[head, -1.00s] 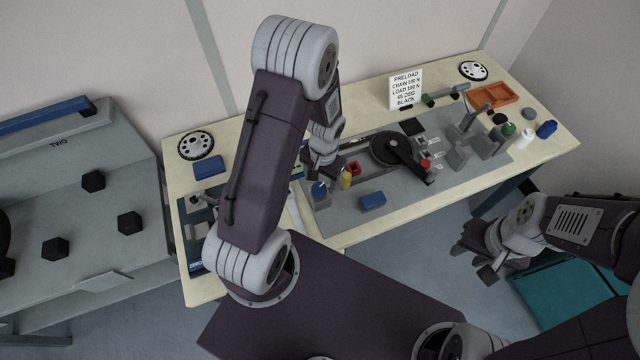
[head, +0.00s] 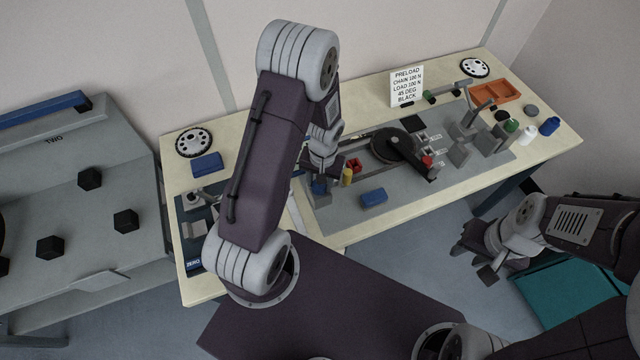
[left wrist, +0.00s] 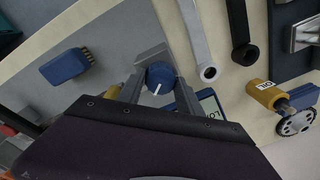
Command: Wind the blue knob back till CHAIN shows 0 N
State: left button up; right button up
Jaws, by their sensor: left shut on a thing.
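The blue knob (left wrist: 161,76) with a white pointer line sits on a grey block in the left wrist view. It also shows as a small blue patch in the head view (head: 319,187). My left gripper (left wrist: 159,90) has one finger on each side of the knob and is shut on it. A small display (left wrist: 209,103) beside the knob is mostly hidden by my gripper, and only part of its lettering shows. No CHAIN reading can be made out. My right gripper (head: 478,262) is empty, its fingers apart, off the bench's front edge.
A blue block (head: 373,198), a yellow cylinder (head: 347,177) and a red part (head: 354,165) are close to the knob. A black disc (head: 391,146) lies beyond them. The preload sign (head: 407,87) stands at the back. An orange tray (head: 495,97) is at the right.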

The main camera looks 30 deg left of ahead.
pick_arm(q)
jog(key=shift+n, duration=0.7)
jog(key=o, duration=1.4)
jog(key=shift+c, duration=0.2)
notch_tip(320, 180, up, 9)
jog(key=shift+d, duration=0.25)
jog(key=shift+r, duration=0.1)
